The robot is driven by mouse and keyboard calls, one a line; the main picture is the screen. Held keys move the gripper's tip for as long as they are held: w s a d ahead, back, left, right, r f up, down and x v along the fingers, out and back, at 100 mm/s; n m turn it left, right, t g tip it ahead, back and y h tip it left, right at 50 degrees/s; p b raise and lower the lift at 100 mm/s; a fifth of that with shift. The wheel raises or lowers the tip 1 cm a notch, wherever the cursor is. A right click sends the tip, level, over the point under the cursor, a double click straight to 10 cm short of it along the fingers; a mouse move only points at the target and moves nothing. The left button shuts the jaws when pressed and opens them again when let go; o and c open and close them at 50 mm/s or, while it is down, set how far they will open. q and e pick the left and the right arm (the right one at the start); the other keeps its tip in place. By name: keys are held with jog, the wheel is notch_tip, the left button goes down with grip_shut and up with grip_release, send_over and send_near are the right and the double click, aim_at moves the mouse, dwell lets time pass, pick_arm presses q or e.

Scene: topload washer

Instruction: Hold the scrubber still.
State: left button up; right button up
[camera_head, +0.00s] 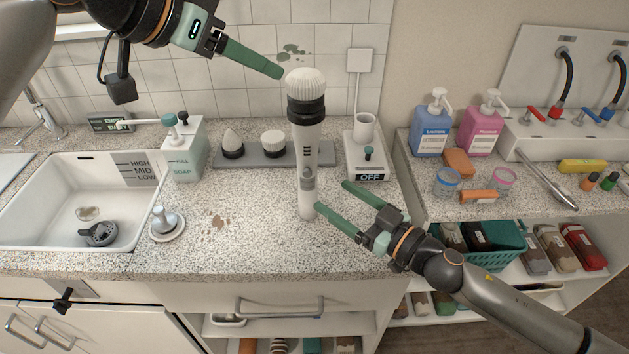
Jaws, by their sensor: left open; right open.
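The scrubber (304,150) is white with a black collar and a round bristle head. It stands upright, bristles up, in front of the grey accessory tray (262,158). My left gripper (279,73) is open and comes in from the upper left. Its fingertips are just left of the bristle head in the picture; I cannot tell whether they touch it. My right gripper (331,195) is open at the lower right of the handle. Its fingertips point at the lower handle, which is not between them. The scrubber's underside is hidden.
Two spare brush heads (272,143) sit on the tray. A white charger unit (366,165) marked OFF stands right of the scrubber. A soap dispenser (184,150) and sink (75,215) are at left. Blue (432,130) and pink (482,130) bottles stand right.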

aim_at(315, 183)
jog(key=x, duration=0.8)
jog(key=shift+w+a+f, duration=0.1)
jog(key=shift+w+a, duration=0.15)
jog(key=shift+a, duration=0.05)
grip_shut()
dwell(0.3)
dwell(1.3)
